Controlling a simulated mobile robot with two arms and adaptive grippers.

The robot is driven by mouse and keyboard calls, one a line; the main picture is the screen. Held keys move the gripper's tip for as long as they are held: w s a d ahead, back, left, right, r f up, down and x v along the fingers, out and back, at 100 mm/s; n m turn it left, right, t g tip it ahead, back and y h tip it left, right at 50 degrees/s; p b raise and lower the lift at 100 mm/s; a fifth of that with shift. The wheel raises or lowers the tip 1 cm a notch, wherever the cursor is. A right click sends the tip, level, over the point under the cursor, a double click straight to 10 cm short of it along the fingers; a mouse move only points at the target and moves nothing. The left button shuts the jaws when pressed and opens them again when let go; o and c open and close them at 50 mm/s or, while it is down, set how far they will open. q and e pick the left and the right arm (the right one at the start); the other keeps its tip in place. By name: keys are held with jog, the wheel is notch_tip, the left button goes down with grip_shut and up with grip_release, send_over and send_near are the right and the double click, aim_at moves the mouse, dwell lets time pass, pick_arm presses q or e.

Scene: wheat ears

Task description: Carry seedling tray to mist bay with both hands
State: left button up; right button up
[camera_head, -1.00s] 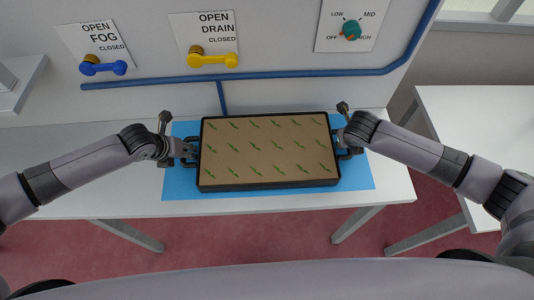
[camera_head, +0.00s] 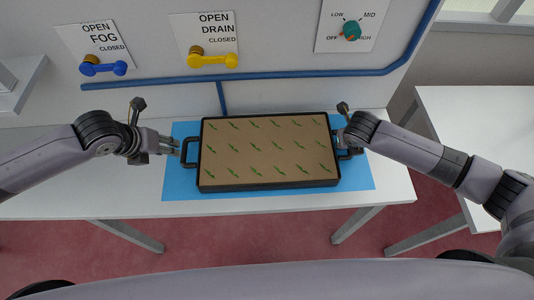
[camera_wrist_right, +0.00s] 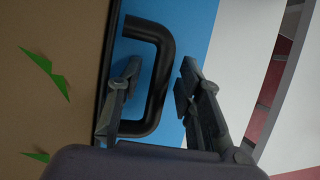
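The seedling tray (camera_head: 268,186) is black-rimmed, with brown soil and rows of green sprouts. It lies flat on a blue mat (camera_head: 182,187) on a white table. Its left handle (camera_head: 186,150) is in the open, and my left gripper (camera_head: 177,146) is just left of it, apart from it, with its fingers parted and empty. My right gripper (camera_head: 346,146) is at the right handle. In the right wrist view, the fingers of this gripper (camera_wrist_right: 160,95) are parted on either side of the black handle (camera_wrist_right: 163,62), with gaps to the bar.
A wall behind the table carries a blue fog lever (camera_head: 103,69), a yellow drain lever (camera_head: 213,61), a dial (camera_head: 351,30) and a blue pipe (camera_head: 290,75). Another white table (camera_head: 480,125) stands at the right, across a gap. The table's left part is clear.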

jog(key=shift+r, duration=0.25)
jog(key=v, duration=1.1)
jog(key=shift+s+a+r, duration=0.15)
jog(key=shift+s+r, duration=0.05)
jog(key=shift+s, duration=0.05)
pick_arm(q)
jog(key=shift+s+r, duration=0.15)
jog(key=shift+r, duration=0.15)
